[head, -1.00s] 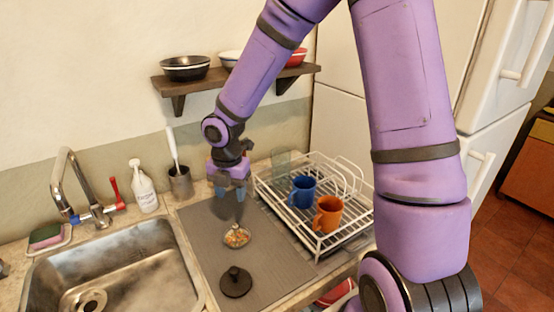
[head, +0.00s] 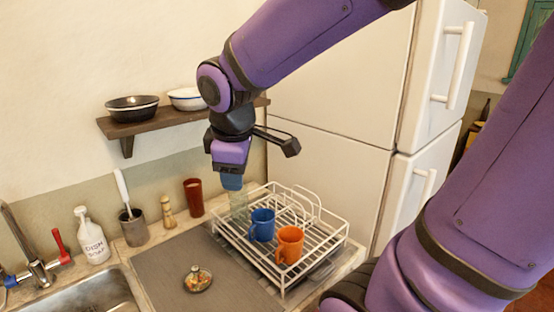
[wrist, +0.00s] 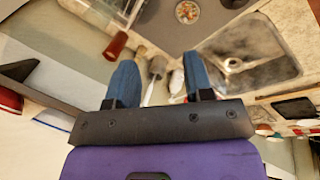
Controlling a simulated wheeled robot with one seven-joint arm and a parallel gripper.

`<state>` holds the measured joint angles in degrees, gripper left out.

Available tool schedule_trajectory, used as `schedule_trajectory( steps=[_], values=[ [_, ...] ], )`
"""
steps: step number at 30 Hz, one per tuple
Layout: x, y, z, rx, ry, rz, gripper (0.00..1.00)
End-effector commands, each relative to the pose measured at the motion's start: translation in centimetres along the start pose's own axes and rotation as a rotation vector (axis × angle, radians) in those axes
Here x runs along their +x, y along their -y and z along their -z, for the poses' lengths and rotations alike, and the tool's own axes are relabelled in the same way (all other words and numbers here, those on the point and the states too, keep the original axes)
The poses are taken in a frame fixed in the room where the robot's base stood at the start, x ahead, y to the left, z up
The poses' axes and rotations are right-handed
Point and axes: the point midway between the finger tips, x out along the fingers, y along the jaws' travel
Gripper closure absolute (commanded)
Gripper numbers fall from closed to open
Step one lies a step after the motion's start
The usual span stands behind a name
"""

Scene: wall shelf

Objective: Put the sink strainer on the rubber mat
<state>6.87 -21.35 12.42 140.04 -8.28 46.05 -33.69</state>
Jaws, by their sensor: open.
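The sink strainer (head: 198,279), a small round metal piece with a knob and coloured bits in it, lies on the grey rubber mat (head: 165,262). In the wrist view the strainer (wrist: 187,12) shows at the top edge, on the mat (wrist: 160,32). My gripper (head: 232,184) is up in the air by the shelf's right end, well above and apart from the strainer. In the wrist view my gripper (wrist: 159,62) has its two blue fingers spread, with nothing held between them.
A white dish rack (head: 290,262) with a blue mug (head: 262,224) and an orange mug (head: 289,245) stands right of the mat. The sink (head: 88,296) is at left. A shelf (head: 165,118) with bowls is behind. A dark red cup (head: 194,197) stands by the wall.

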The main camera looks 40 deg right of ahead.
Motion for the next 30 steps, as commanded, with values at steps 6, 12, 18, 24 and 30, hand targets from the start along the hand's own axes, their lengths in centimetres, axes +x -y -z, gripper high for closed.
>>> schedule_trajectory(
  steps=[6,12,18,24,30],
  values=[
    [-4.2,1.7,-3.6,0.383,-0.107,-0.004,0.53],
    [-6.4,3.2,-6.4,0.665,-0.194,0.042,0.53],
    [-7.2,4.0,-7.6,0.792,-0.232,0.077,0.53],
    [-7.2,4.1,-7.7,0.805,-0.235,0.081,0.53],
    [-7.2,4.0,-7.7,0.804,-0.235,0.08,0.53]
  ],
)
